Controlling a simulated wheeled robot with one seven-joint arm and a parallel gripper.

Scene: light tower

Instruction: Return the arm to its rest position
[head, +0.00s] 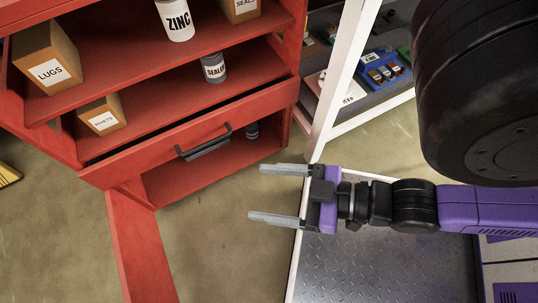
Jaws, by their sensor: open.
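My gripper (274,194) is at the centre of the head view, its two grey fingers spread apart and pointing left. Nothing is between the fingers. The purple and black wrist and arm reach in from the right, over a grey tread-plate platform. The fingers extend past the platform's left edge, over the floor. The gripper appears in front of the red shelf unit (62,109) and does not visibly touch it.
The red unit holds a LUGS box (48,60), a RIVETS box (102,116), a ZINC can (176,18) and a SEALER can (214,68). Its drawer handle (204,142) faces me. A white-framed rack (339,75) stands behind. Bare floor (222,240) lies left of the platform.

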